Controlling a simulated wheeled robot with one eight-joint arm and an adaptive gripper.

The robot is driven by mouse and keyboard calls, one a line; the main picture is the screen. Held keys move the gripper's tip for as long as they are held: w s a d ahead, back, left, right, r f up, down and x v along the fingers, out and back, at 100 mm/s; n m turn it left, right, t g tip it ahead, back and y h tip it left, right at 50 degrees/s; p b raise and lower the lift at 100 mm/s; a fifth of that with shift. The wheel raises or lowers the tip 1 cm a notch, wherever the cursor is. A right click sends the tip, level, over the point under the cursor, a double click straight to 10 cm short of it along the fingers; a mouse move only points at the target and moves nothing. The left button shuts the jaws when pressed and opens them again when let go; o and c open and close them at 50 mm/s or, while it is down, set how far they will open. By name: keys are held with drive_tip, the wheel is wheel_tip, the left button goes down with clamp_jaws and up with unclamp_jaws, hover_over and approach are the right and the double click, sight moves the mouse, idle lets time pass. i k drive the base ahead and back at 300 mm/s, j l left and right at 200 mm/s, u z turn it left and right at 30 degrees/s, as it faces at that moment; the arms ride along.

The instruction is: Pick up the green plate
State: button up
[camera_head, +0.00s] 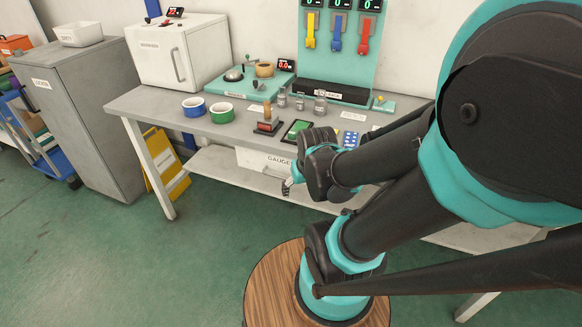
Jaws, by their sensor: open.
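A small green plate (298,130) with a dark border lies flat on the grey workbench (150,103), near its front edge. It sits just right of a dark stamp-like block with a wooden handle (268,118). My gripper (288,187) is in front of the bench and lower in the picture than the plate, apart from it. It is open, and I see nothing between its fingers. My arm's wrist hides part of the bench to the right of the plate.
A teal tool panel (340,58) rises at the back. A lower shelf (215,165) runs under the bench.

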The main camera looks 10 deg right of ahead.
sight(291, 136)
drive_tip(key=z, duration=1.3)
drive_tip(key=k+j+u, duration=0.1)
drive_tip(key=j+u, duration=0.25)
drive_tip(key=k+j+u, duration=0.1)
drive_tip(key=j+u, duration=0.25)
